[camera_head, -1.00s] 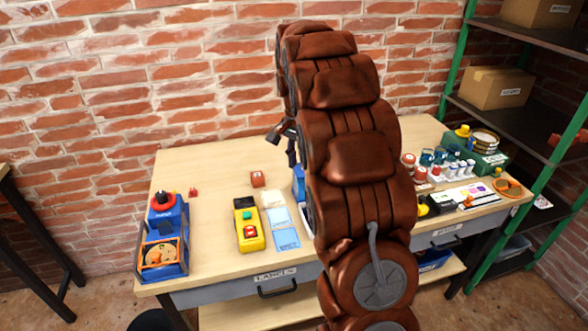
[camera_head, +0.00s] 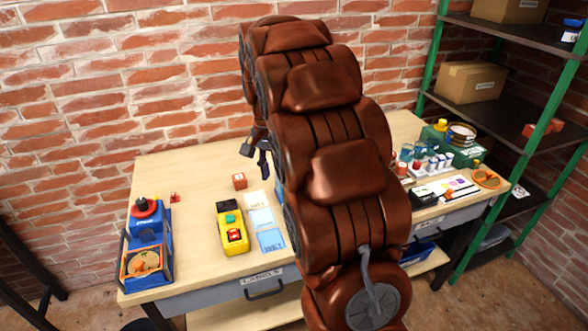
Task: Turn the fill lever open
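No part can be made out for certain as the fill lever. A blue device (camera_head: 147,252) with a red round knob (camera_head: 146,206) on top and an orange-framed dial at its front stands at the table's left end. Part of another blue thing (camera_head: 279,188) shows at mid-table, mostly hidden behind my arm. My gripper (camera_head: 256,154) hangs above the back middle of the table, left of my arm and apart from both blue things. Its dark fingers are small here, and whether they are open or shut is unclear. Nothing is seen held in it.
A yellow control box (camera_head: 232,236) with green and red buttons, blue cards (camera_head: 270,240) and a small red block (camera_head: 239,181) lie on the wooden table (camera_head: 190,190). Several bottles and a green box (camera_head: 467,156) stand at the right. A green-posted shelf (camera_head: 500,120) stands beyond.

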